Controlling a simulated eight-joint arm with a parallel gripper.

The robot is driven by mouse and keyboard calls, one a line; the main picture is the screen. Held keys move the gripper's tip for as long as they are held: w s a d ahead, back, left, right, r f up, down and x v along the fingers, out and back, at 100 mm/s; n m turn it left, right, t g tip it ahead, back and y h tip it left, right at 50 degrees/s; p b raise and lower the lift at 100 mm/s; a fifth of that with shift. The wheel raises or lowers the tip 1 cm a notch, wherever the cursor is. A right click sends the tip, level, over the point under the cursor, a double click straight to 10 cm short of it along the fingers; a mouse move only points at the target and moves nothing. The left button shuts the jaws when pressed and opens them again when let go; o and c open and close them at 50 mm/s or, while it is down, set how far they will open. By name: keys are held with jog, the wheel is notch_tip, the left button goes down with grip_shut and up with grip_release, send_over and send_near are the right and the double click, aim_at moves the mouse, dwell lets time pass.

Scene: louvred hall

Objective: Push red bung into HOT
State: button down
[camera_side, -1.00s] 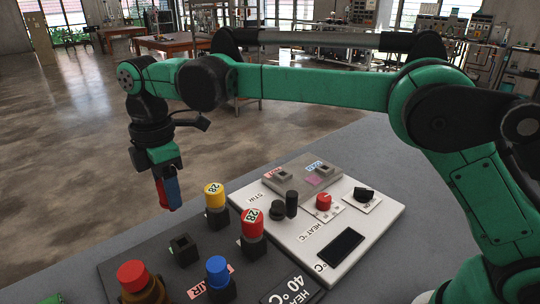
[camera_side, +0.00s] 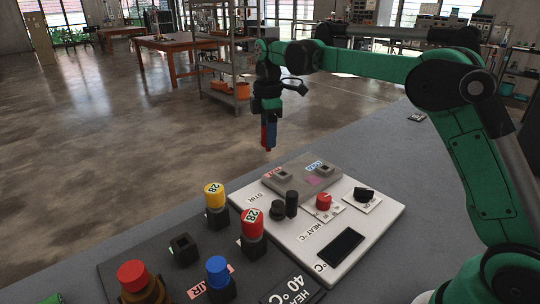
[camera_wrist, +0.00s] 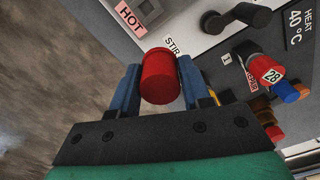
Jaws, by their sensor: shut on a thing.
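My gripper (camera_side: 269,135) is shut on the red bung (camera_wrist: 160,76), which sits between the two blue fingers in the wrist view. In the side view it hangs in the air, above and slightly left of the HOT socket (camera_side: 283,174), apart from it. The HOT socket is a small square block on a grey raised plate at the back of the white panel, beside a reddish label. In the wrist view the HOT label (camera_wrist: 131,17) shows at the top, beyond the bung. The bung is partly hidden by a finger in the side view.
The COLD socket (camera_side: 323,169) is right of HOT. The white panel (camera_side: 375,226) also carries dark upright pieces, a red knob (camera_side: 323,202) and a black knob (camera_side: 364,194). The dark panel in front holds yellow (camera_side: 214,190), red (camera_side: 252,222) and blue (camera_side: 217,267) capped pieces.

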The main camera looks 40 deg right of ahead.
jog(key=d, duration=0.4)
send_over(282, 182)
jog(key=w+d, duration=0.2)
jog(key=shift+m, duration=0.4)
jog(key=shift+s+a+f, duration=0.1)
jog(key=shift+f, duration=1.8)
jog(key=shift+s+a+f, duration=0.1)
jog(key=shift+f, duration=1.8)
jog(key=shift+f, duration=0.55)
jog(key=shift+c, duration=1.6)
grip_release()
